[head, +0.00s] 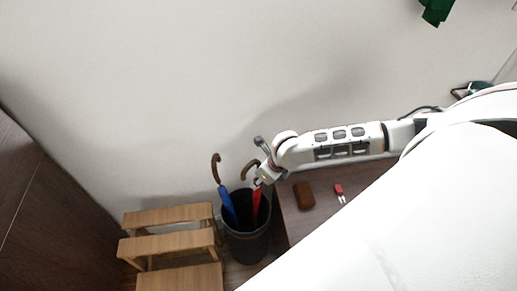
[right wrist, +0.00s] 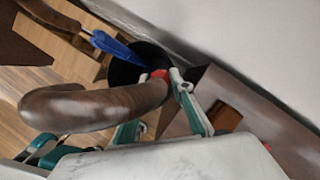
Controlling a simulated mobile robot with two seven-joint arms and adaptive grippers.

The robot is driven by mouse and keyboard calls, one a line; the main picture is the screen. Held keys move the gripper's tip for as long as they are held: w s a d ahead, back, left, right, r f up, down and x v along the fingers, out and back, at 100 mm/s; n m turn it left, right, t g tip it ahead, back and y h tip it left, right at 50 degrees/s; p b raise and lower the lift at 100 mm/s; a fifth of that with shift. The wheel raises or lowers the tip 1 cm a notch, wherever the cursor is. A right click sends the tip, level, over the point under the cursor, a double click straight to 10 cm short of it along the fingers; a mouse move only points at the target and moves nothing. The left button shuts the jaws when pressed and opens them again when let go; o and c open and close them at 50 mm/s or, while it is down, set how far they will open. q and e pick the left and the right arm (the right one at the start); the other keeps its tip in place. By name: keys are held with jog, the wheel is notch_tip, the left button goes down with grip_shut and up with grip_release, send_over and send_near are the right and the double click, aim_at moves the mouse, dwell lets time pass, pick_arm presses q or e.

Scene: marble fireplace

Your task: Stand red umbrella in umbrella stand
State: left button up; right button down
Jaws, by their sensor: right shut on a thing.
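The red umbrella (head: 256,205) stands with its lower part inside the dark umbrella stand (head: 246,245), its brown curved handle at the top. My right gripper (head: 265,178) is shut on the red umbrella just below the handle. In the right wrist view the brown handle (right wrist: 90,106) fills the near left, and a bit of red (right wrist: 158,74) shows between the fingers of my right gripper (right wrist: 155,105). A blue umbrella (head: 228,204) leans in the same stand to the left; it also shows in the right wrist view (right wrist: 117,47). The red umbrella's tip is hidden inside the stand. My left gripper is not in view.
A wooden step stool (head: 170,245) stands left of the stand. A dark table (head: 310,220) is close on the right, with a brown wallet-like object (head: 304,195) and a small red item with keys (head: 339,190). The wall is behind.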

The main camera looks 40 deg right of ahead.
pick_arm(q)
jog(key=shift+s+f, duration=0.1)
pick_arm(e)
jog(key=shift+f, duration=0.1)
jog(key=c, duration=1.9)
grip_release()
jog(key=shift+o, duration=1.1)
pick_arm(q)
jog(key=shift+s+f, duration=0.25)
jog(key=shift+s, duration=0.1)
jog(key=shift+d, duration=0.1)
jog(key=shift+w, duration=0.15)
pick_arm(e)
jog(key=v, duration=1.2)
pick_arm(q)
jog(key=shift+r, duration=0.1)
pick_arm(e)
jog(key=shift+s, duration=0.1)
